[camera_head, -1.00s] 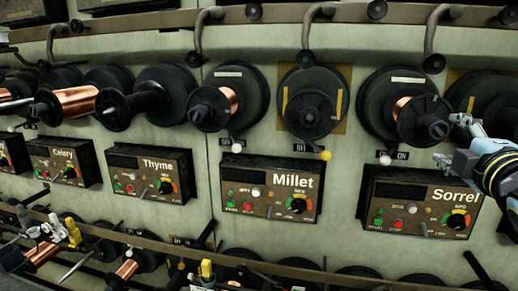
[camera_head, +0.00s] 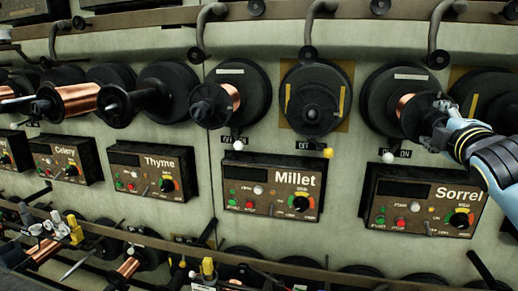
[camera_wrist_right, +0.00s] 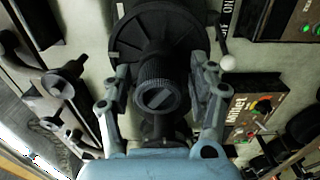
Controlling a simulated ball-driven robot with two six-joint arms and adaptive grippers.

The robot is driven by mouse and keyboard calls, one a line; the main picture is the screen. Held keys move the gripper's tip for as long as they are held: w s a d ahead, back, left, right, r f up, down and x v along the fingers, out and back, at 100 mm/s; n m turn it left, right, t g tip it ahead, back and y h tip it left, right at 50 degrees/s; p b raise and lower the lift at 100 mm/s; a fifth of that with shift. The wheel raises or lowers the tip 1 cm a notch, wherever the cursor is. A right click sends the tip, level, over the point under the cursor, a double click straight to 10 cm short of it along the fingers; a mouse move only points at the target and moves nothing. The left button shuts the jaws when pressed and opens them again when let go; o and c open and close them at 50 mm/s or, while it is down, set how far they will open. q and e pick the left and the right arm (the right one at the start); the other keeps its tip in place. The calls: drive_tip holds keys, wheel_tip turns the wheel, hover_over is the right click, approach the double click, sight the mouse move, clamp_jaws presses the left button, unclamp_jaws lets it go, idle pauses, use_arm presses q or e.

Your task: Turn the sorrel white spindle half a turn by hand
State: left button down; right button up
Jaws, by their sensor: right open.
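The sorrel white spindle (camera_head: 371,112) sits on the wall up and left of the Sorrel panel (camera_head: 425,207), with a white label above its black flange and copper wire on it. Its ribbed black end knob (camera_wrist_right: 158,97) faces the right wrist camera. My right gripper (camera_head: 436,120) is at the front end of this spindle, partly hiding it. In the right wrist view, the open fingers (camera_wrist_right: 160,88) stand on either side of the knob, with gaps seeming to show between. Contact cannot be made out for certain. My left gripper is not in view.
A white-ball lever (camera_head: 388,157) hangs below the spindle. A yellow-marked flange (camera_head: 490,100) is close on the right, behind my arm. The Millet spindles (camera_head: 312,110) stand to the left. A curved metal arm (camera_head: 437,30) hangs above. A rail with spools runs below.

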drive_tip(key=shift+c, duration=0.2)
drive_tip(key=c, duration=1)
drive_tip(key=n, duration=0.7)
drive_tip(key=shift+n, duration=0.3)
drive_tip(key=n, duration=0.3)
drive_tip(key=shift+n, duration=0.3)
drive_tip(key=n, duration=0.4)
drive_tip(key=shift+n, duration=0.4)
